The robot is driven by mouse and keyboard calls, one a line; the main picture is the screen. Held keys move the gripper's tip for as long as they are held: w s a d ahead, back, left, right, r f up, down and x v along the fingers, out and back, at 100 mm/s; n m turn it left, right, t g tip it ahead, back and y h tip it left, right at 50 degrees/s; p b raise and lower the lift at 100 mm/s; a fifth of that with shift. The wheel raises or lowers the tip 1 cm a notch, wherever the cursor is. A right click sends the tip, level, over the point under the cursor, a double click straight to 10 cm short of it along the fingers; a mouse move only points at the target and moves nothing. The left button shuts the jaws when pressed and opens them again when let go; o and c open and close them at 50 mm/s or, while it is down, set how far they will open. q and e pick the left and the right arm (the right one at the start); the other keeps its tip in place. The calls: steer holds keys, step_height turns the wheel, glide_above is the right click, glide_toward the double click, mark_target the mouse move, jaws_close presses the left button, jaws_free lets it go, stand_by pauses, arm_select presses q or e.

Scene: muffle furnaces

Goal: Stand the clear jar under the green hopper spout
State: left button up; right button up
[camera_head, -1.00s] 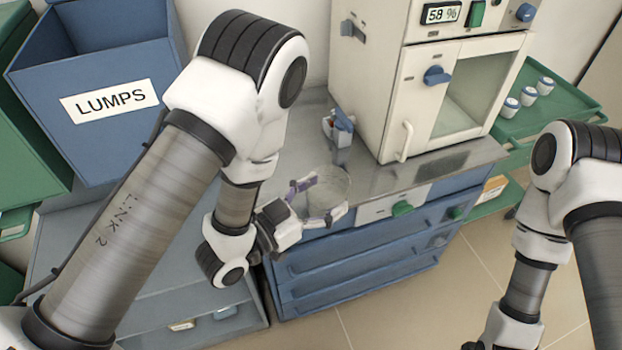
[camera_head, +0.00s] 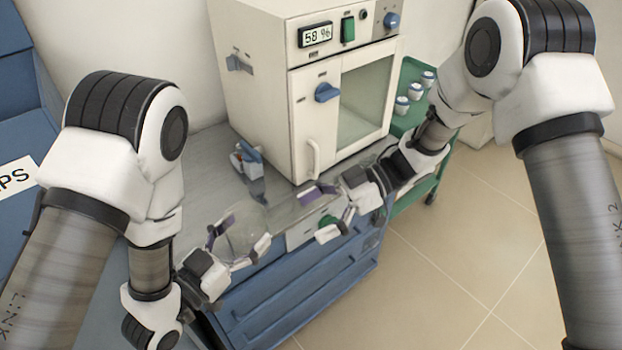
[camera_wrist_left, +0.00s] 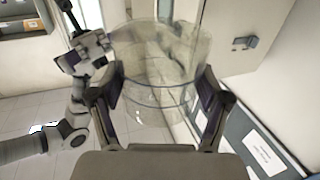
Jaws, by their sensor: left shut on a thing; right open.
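The clear jar (camera_head: 246,232) is see-through and sits between the fingers of my left gripper (camera_head: 238,246), which is shut on it. They are at the front edge of the grey metal counter. In the left wrist view the jar (camera_wrist_left: 152,62) fills the middle, with a finger of the gripper (camera_wrist_left: 158,95) on each side. I cannot tell whether the jar touches the counter. My right gripper (camera_head: 332,203) is open and empty, to the right of the jar. I cannot make out a green hopper spout in these views.
A cream furnace (camera_head: 262,100) with a display stands at the back of the counter (camera_head: 190,170). A small item with a blue top (camera_head: 247,158) lies left of it. A green cart (camera_head: 412,118) holds small jars at right. A blue drawer cabinet (camera_head: 290,290) is below; open floor lies right.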

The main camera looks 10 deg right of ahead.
arm_select(q)
steer(key=shift+s, duration=0.15)
arm_select(e)
steer(key=n, duration=0.2)
glide_toward(226, 225)
arm_select(q)
steer(key=shift+a, duration=0.1)
arm_select(e)
steer(key=shift+t+h, duration=0.3)
steer(key=shift+t, duration=0.1)
steer(key=x, duration=0.4)
steer(key=shift+s+a, duration=0.1)
steer(key=shift+s, duration=0.15)
steer(key=shift+a+f, duration=0.2)
steer(key=shift+a, duration=0.25)
steer(key=c, duration=1.1)
steer(key=shift+o, duration=0.4)
steer(key=shift+w, duration=0.1)
steer(key=shift+o, duration=0.3)
steer(key=o, duration=1)
steer(key=shift+c, duration=0.2)
